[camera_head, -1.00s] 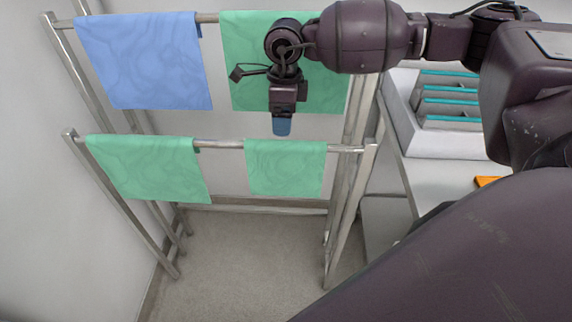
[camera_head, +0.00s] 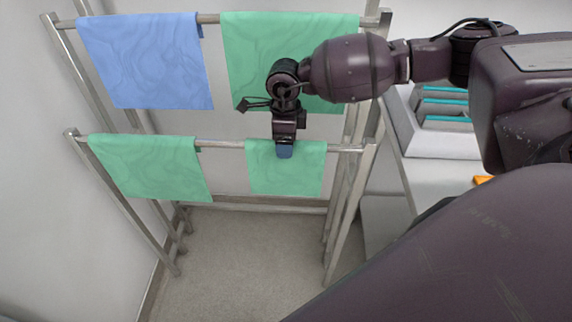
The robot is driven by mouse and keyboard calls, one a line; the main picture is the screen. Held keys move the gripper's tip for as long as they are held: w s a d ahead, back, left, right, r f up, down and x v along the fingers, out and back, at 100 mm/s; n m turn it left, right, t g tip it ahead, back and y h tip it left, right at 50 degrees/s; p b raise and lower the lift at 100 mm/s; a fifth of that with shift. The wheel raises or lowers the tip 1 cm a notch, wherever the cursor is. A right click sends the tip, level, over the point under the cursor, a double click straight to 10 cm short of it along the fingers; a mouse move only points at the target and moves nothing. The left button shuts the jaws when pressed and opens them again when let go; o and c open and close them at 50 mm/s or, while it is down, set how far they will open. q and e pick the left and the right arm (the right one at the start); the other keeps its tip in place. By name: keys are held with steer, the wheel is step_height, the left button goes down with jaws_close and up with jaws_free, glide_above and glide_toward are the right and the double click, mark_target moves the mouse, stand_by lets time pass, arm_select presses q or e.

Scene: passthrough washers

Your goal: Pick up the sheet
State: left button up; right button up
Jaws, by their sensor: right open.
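Several cloth sheets hang on a metal drying rack (camera_head: 225,145). A small green sheet (camera_head: 287,178) hangs over the lower bar at right. Another green sheet (camera_head: 150,168) hangs on the lower bar at left. A larger green sheet (camera_head: 245,60) hangs on the upper bar at right, partly hidden by my arm. A blue sheet (camera_head: 147,60) hangs on the upper bar at left. My right gripper (camera_head: 285,151) is open, with its blue fingertips in front of the top edge of the small lower-right green sheet. I cannot tell whether it touches the cloth. My left gripper is not in view.
A grey-white counter (camera_head: 420,185) stands right of the rack, with a white rack holding teal-edged items (camera_head: 440,120) and an orange object (camera_head: 483,180). A wall runs along the left. The floor (camera_head: 235,250) before the rack is clear.

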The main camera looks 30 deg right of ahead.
steer(key=shift+f, duration=0.95)
steer(key=c, duration=1.2)
steer(key=shift+r, duration=0.15)
